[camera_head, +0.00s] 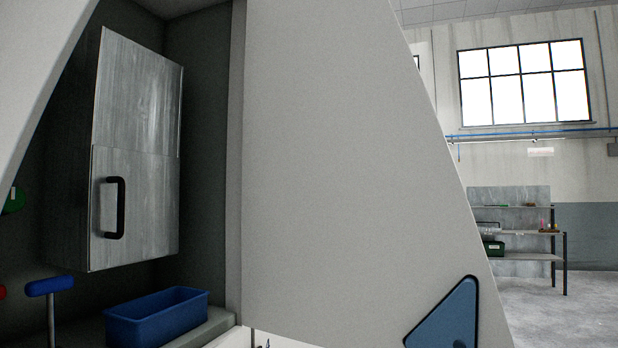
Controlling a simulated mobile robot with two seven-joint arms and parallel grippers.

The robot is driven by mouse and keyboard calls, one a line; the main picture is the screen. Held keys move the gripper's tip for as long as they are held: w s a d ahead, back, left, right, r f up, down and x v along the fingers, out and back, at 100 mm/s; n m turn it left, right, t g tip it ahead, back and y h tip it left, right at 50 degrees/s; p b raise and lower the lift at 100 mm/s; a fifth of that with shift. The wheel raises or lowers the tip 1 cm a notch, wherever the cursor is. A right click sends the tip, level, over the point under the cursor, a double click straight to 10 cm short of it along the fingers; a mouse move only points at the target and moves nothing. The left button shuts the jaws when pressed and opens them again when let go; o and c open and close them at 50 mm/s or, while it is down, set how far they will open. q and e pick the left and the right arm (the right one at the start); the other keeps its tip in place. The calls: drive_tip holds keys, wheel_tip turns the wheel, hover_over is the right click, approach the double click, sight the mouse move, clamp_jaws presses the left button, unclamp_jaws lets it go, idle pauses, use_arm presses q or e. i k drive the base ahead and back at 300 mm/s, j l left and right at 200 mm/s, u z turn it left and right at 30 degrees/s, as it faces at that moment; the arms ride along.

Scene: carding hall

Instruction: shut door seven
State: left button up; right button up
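A large light grey panel (335,150) with a slanted right edge stands upright close in front of me and fills the middle of the view. It looks like an open door, but no number shows on it. A blue triangular piece with a dark rim (447,318) sits at its lower right. Left of the panel is a dark recess. In it hangs a grey wood-grain cabinet (135,160) with a black bar handle (114,208); its front looks closed, and no number shows. Neither of my grippers is in view.
A blue bin (157,318) stands on a ledge in the recess. A blue T-handle (50,288) is left of it, with green and red parts at the left edge. A workbench with shelves (518,233) stands far right, with open floor (570,315) before it.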

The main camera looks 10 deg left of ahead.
sight(359, 229)
drive_tip(key=i+l+u, duration=0.65)
drive_tip(key=l+u, duration=0.25)
drive_tip(key=i+l+u, duration=0.2)
drive_tip(key=l+u, duration=0.2)
drive_tip(key=l, duration=0.15)
drive_tip(key=i+l+u, duration=0.1)
drive_tip(key=l+u, duration=0.35)
drive_tip(key=l, duration=0.15)
drive_tip(key=l+u, duration=0.45)
drive_tip(key=l, duration=0.2)
drive_tip(key=k+l+u, duration=0.1)
drive_tip(key=l+u, duration=0.35)
drive_tip(key=l, duration=0.15)
